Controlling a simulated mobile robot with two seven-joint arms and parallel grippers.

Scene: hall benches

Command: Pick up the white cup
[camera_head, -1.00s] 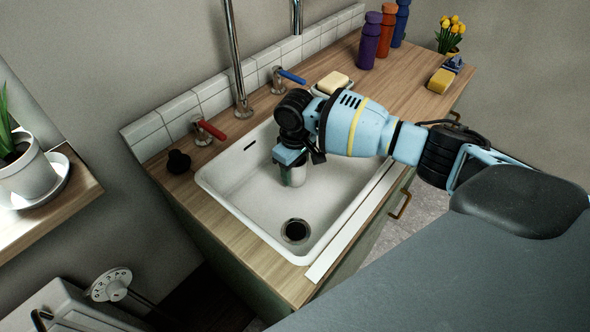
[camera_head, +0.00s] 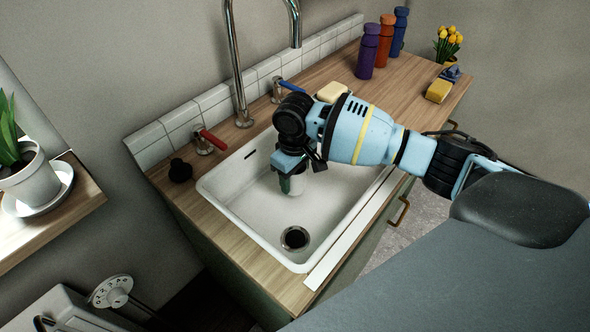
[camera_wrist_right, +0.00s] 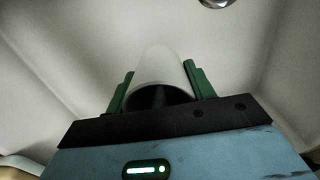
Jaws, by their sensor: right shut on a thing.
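The white cup (camera_head: 296,184) is in the sink, below my right gripper (camera_head: 289,180); the gripper and arm hide its upper part in the head view. In the right wrist view the cup (camera_wrist_right: 160,72) stands between the two green fingers of my right gripper (camera_wrist_right: 160,90), its open rim toward the camera. The fingers are shut on its sides. I cannot tell whether the cup's base touches the sink floor. My left gripper is not in view.
The white sink (camera_head: 250,208) has a drain (camera_head: 295,238). A tall tap (camera_head: 240,75), red lever (camera_head: 212,140) and blue lever (camera_head: 291,86) stand behind it. Soap (camera_head: 332,92), several bottles (camera_head: 367,52) and a sponge (camera_head: 438,91) are on the wooden counter.

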